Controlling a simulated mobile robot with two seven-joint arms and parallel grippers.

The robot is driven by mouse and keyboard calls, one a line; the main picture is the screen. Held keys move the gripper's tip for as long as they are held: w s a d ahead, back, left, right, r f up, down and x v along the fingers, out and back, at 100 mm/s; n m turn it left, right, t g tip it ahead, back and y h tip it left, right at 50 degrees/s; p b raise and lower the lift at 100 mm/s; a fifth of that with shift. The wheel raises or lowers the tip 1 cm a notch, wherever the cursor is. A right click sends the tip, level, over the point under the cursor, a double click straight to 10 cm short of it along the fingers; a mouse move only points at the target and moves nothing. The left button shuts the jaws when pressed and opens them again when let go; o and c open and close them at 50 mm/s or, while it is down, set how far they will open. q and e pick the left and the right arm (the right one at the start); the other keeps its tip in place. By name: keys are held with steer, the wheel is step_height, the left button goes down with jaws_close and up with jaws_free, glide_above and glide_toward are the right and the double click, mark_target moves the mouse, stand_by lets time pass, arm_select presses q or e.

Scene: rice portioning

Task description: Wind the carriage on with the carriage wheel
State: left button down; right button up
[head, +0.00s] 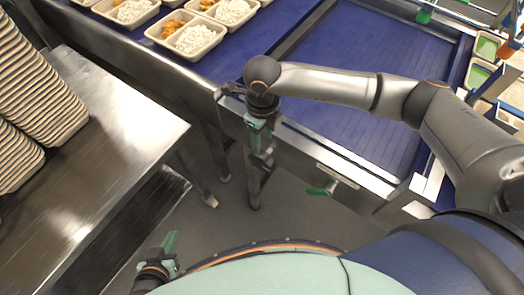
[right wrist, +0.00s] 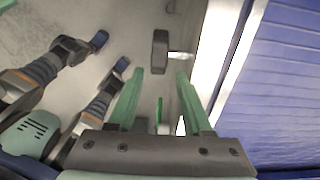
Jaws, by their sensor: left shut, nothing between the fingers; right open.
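The carriage wheel (right wrist: 160,52) shows edge-on in the right wrist view as a dark disc on a short bright shaft from the conveyor rail. My right gripper (head: 259,146) points down at the outer side of the rail in the head view. Its two green fingers (right wrist: 159,76) are apart, with the wheel just beyond their tips and no clear contact. In the head view the wheel is hard to make out around the fingertips. My left gripper (head: 169,243) is shut and empty at the lower left, well away from the wheel.
The blue conveyor (head: 360,75) runs behind the rail. Trays of rice and orange food (head: 188,35) stand on the belt at upper left. A green handle (head: 324,189) projects from the rail, right of my right gripper. A steel table (head: 115,140) with stacked empty trays (head: 40,85) stands left.

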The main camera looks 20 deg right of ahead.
mark_target(262, 154)
step_height(262, 154, down, 10)
steer(key=shift+f, duration=0.1)
stand_by(0.4)
jaws_close()
